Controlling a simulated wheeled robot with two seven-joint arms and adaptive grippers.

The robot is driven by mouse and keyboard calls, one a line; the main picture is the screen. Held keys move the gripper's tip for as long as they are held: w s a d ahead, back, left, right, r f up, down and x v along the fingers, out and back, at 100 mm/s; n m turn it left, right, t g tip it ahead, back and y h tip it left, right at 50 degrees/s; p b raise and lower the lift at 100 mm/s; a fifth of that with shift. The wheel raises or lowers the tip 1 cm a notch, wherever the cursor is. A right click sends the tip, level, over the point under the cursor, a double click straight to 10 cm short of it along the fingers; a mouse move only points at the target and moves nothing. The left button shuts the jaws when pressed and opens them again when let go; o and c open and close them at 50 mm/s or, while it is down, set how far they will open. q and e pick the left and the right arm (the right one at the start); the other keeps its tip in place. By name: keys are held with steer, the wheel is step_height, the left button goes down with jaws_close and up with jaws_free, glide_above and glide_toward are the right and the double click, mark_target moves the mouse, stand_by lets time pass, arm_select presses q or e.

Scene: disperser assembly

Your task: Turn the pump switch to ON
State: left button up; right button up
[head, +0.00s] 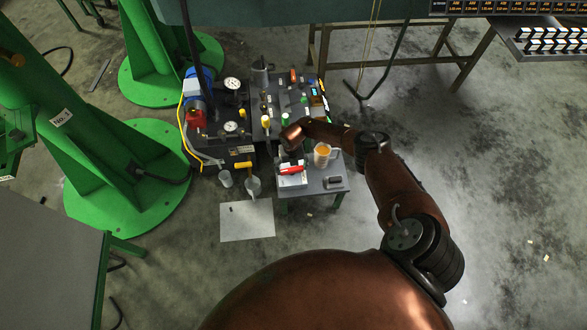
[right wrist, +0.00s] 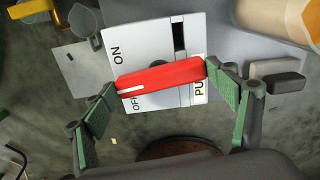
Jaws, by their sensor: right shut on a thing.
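The pump switch is a white panel (right wrist: 155,40) with ON and OFF printed along its left side and a red bar handle (right wrist: 160,76) across it. In the right wrist view, the handle's white mark lies near the OFF label, with ON above it. My right gripper (right wrist: 160,82) is shut on the red handle, one green-padded finger at each end. In the head view, the switch box (head: 292,182) sits on a small table, with my right gripper (head: 291,157) just above it. My left gripper is not in view.
A small dark block (head: 333,182) lies on the table. Pump equipment with gauges (head: 231,127) stands to the left.

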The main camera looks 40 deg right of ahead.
mark_target(291, 170)
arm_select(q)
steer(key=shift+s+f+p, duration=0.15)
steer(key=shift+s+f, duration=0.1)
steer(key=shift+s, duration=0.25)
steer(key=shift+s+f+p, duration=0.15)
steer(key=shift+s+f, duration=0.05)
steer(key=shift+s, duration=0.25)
arm_select(e)
steer(key=shift+a+m, duration=0.1)
steer(key=shift+m, duration=0.6)
steer(key=o, duration=1.2)
steer(key=shift+c, duration=0.2)
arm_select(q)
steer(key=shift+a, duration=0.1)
arm_select(e)
steer(key=shift+r, duration=0.1)
step_height(291, 170, up, 12)
